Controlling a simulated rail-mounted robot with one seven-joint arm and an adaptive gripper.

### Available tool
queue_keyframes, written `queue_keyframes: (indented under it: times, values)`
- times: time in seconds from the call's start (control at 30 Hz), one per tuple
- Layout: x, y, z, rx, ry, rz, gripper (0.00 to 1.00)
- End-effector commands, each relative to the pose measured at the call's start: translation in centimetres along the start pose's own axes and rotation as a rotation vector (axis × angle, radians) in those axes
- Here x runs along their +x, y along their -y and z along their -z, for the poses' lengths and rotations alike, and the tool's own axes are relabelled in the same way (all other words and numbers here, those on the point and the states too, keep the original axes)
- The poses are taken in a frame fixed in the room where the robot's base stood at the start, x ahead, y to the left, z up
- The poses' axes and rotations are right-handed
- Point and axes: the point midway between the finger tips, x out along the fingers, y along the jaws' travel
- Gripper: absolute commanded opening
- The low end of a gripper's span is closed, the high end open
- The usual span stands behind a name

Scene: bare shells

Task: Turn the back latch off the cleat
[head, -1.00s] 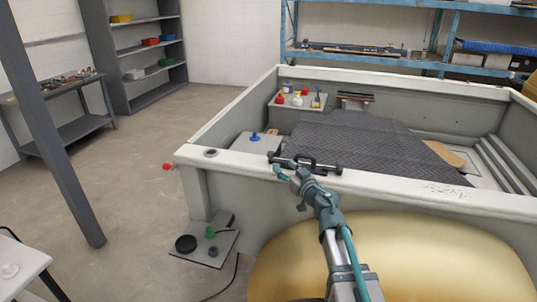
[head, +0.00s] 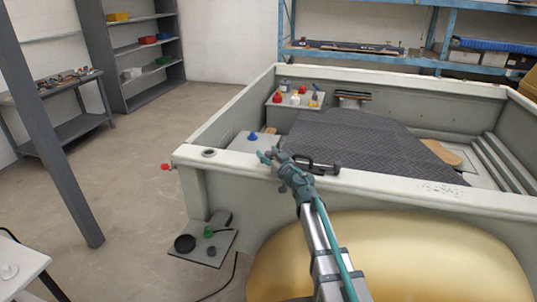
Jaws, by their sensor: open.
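A dark latch bar with a raised loop handle (head: 318,165) lies along the pale near rim of the shell. Its left part is hidden behind my gripper, so I cannot tell how it sits on a cleat. My gripper (head: 267,155) is open at the left end of this hardware, just above the rim. I cannot tell whether its fingers touch the bar. A second dark bar (head: 352,94) sits on a small support inside the shell at the far side.
The pale shell rim (head: 400,182) runs right from the hardware. Inside are a blue knob (head: 252,136), small red and white bottles (head: 295,98) and a dark ribbed mat (head: 350,140). A red knob (head: 166,167) sticks out left of the corner.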

Motion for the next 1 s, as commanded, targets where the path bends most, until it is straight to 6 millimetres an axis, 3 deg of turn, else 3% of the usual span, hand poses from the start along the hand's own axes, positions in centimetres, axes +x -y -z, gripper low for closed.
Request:
queue_keyframes:
  times: [0.03, 0.37, 0.7, 1.0]
  values:
    - [-0.02, -0.01, 0.01, 0.0, 0.0, 0.0, 0.54]
    - [-0.04, -0.02, 0.02, 0.0, 0.0, 0.0, 0.0]
    - [-0.01, 0.07, 0.34, 0.001, -0.004, -0.032, 0.0]
    - [0.06, 0.13, 0.24, 0.0, -0.007, -0.186, 0.0]
